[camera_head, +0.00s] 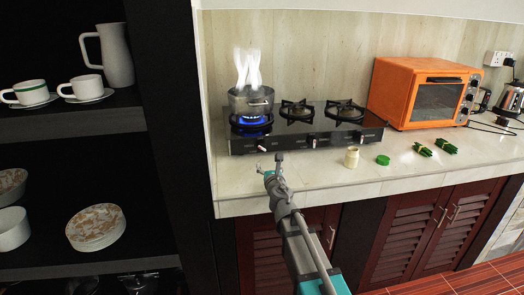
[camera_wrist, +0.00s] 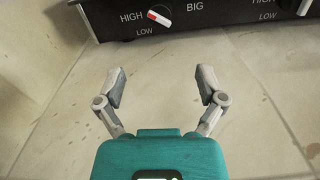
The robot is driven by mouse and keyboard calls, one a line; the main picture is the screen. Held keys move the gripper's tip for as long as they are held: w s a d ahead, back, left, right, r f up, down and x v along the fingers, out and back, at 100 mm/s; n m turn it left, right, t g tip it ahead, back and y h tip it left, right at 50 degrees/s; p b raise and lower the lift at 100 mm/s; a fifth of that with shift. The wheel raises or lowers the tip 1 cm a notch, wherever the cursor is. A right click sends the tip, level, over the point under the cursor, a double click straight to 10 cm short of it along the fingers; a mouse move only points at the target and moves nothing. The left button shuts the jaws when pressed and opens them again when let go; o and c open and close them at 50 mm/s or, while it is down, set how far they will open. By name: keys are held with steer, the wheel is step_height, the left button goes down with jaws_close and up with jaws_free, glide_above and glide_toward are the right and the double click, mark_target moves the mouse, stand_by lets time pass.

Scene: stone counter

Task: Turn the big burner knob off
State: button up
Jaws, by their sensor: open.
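The big burner knob (camera_wrist: 159,18) is at the top of the wrist view, on the stove's black front panel beside the lettering "HIGH", "LOW" and "BIG". It is red and white and sits at a slant. In the head view the knob (camera_head: 262,148) is at the panel's left end. The left burner (camera_head: 251,121) burns with a blue flame under a steaming pot (camera_head: 249,103). My gripper (camera_wrist: 161,82) is open and empty over the counter, in front of the knob and apart from it. It also shows in the head view (camera_head: 269,164).
A second knob (camera_wrist: 266,14) is further right on the stove (camera_head: 362,135). An orange oven (camera_head: 420,88) stands behind. The counter before the knob is clear.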

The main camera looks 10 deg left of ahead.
mark_target(262, 149)
steer(key=shift+s+n, duration=0.35)
steer(key=shift+n, duration=0.25)
steer(key=shift+w, duration=0.1)
steer(key=x, duration=1.3)
steer(key=shift+w, duration=0.3)
steer(key=c, duration=1.1)
steer(key=shift+c, duration=0.2)
